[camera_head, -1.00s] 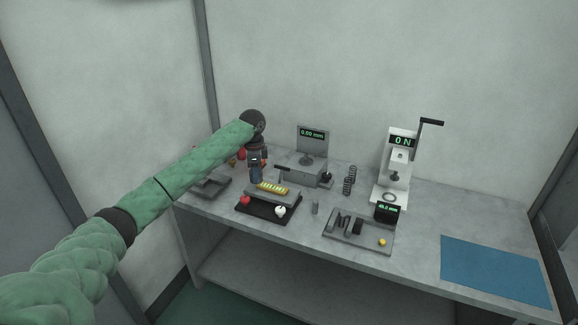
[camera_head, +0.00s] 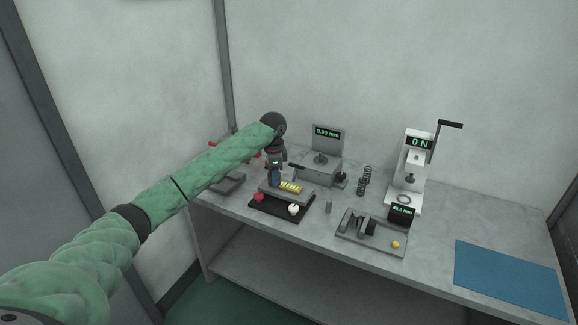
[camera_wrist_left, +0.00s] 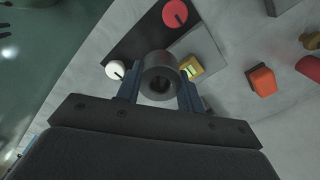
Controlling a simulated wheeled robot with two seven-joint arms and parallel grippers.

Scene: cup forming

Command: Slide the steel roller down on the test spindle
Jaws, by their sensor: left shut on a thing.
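My left gripper (camera_head: 275,178) has blue fingers and points down over the left part of the bench. In the left wrist view the gripper (camera_wrist_left: 160,84) is shut on the steel roller (camera_wrist_left: 159,68), a dark grey hollow cylinder with its bore facing the camera. In the head view the roller is too small to make out. I cannot make out the test spindle; the gripper and roller hide part of this fixture. My right gripper is not in view.
A gauge stand reading 0.00 mm (camera_head: 328,132) stands behind. Red objects stand at the back left.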

